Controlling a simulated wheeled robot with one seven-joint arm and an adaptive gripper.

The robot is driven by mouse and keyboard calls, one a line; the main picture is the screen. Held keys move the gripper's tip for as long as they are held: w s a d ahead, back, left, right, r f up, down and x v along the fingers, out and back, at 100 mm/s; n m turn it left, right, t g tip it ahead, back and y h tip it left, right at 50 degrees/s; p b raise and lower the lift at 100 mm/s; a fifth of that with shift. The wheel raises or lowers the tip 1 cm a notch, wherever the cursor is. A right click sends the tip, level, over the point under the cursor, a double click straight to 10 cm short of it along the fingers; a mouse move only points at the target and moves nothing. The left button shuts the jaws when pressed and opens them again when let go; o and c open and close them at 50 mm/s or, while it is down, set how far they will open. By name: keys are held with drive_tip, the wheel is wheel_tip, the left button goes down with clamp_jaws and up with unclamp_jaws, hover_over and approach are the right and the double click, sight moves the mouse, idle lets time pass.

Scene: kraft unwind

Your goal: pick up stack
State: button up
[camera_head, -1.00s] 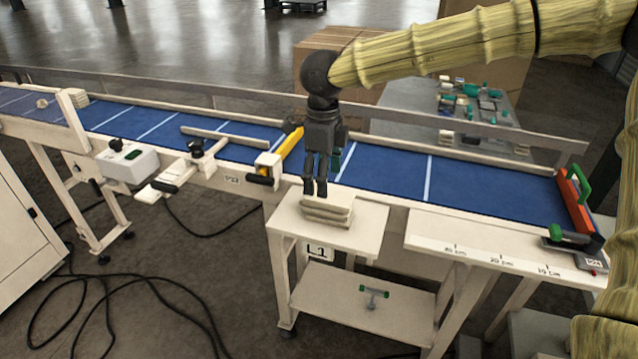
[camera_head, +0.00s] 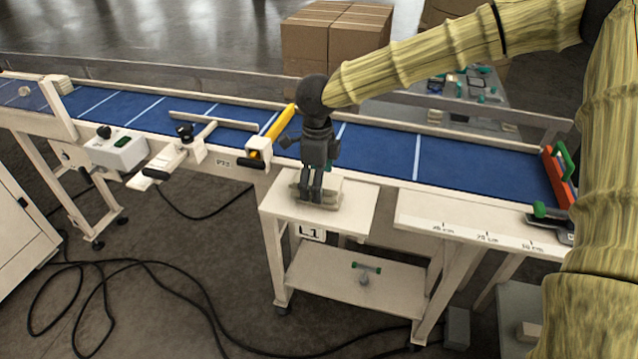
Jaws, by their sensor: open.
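The stack (camera_head: 331,192), several flat pale pieces one on another, lies on the small white stand marked L1 (camera_head: 358,212) in front of the conveyor. My gripper (camera_head: 311,200) points down with its fingers at the height of the stack and hides its left and middle part. The jaws are open. I cannot tell whether the fingers straddle the stack or stand just in front of it, or whether they touch it.
The blue conveyor (camera_head: 383,150) with pale cross lines runs behind the stand. A yellow bar (camera_head: 279,123) stands close to the left of my gripper. A white ledge with a scale (camera_head: 463,222) lies to the right. Cardboard boxes (camera_head: 335,45) are behind.

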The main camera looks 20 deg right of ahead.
drive_tip(key=shift+s+d+f, duration=0.1)
drive_tip(key=shift+s+f, duration=0.1)
drive_tip(key=shift+f, duration=0.25)
drive_tip(key=shift+s+d+f, duration=0.1)
drive_tip(key=shift+s+f, duration=0.1)
drive_tip(key=shift+f, duration=0.25)
drive_tip(key=shift+w+a+f, duration=0.15)
drive_tip(key=shift+w+f, duration=0.15)
drive_tip(key=shift+f, duration=0.05)
drive_tip(key=shift+s+r, duration=0.1)
drive_tip(key=shift+r, duration=0.05)
drive_tip(key=c, duration=0.7)
